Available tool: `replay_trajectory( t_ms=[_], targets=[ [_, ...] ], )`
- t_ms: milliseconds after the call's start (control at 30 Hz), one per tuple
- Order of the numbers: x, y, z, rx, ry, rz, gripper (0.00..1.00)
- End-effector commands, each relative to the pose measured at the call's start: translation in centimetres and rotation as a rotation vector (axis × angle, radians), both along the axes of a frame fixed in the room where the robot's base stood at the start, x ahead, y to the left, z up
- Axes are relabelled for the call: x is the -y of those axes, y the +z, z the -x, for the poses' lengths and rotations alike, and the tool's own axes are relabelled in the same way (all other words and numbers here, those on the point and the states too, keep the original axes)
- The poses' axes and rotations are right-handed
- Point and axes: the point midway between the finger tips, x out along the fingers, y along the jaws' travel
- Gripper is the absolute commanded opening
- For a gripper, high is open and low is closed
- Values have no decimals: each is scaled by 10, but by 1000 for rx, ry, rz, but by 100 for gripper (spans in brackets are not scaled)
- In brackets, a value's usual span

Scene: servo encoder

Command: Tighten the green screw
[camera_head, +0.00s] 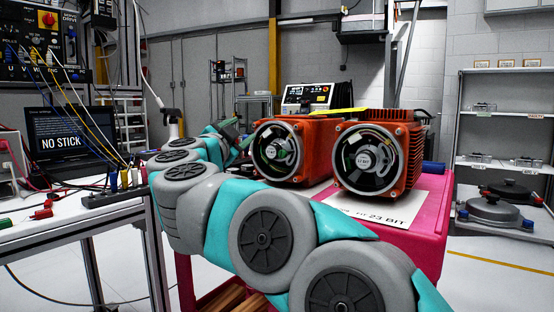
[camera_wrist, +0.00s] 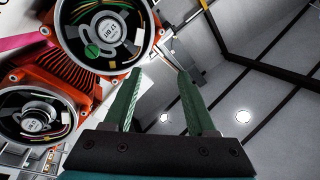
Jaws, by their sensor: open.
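Two orange finned servo motors stand side by side, the left one (camera_head: 318,132) and the right one (camera_head: 405,150), each with a round open encoder face. A round green piece, which looks like the green screw (camera_wrist: 92,50), sits on one encoder face in the wrist view; a small green spot (camera_head: 270,152) shows on the left motor's face in the head view. My gripper (camera_wrist: 160,75) has two green fingers spread apart with nothing between them. It is beside that motor, apart from the green piece. In the head view my gripper (camera_head: 232,133) is left of the left motor, partly hidden.
The motors stand on a pink cart (camera_head: 425,215) with a white sheet marked "23 BIT" (camera_head: 372,215). A bench (camera_head: 60,215) with a laptop (camera_head: 68,140) and cables is at left. A shelf (camera_head: 505,120) stands at right. A blue cylinder (camera_head: 433,168) lies by the right motor.

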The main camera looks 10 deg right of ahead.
Motion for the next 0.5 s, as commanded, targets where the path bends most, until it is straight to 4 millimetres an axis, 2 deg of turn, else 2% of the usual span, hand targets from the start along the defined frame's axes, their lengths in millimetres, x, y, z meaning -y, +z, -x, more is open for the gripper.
replay_trajectory(
  t_ms=[33, 100, 233, 333, 500],
  targets=[
    [6, -16, 1, -30, -69, -28, 57],
    [18, -32, 6, -71, -163, -58, 57],
    [32, -54, 16, -129, -278, -96, 57],
    [38, -63, 21, -155, -322, -104, 57],
    [45, -66, 16, -161, -333, -108, 57]
  ],
)
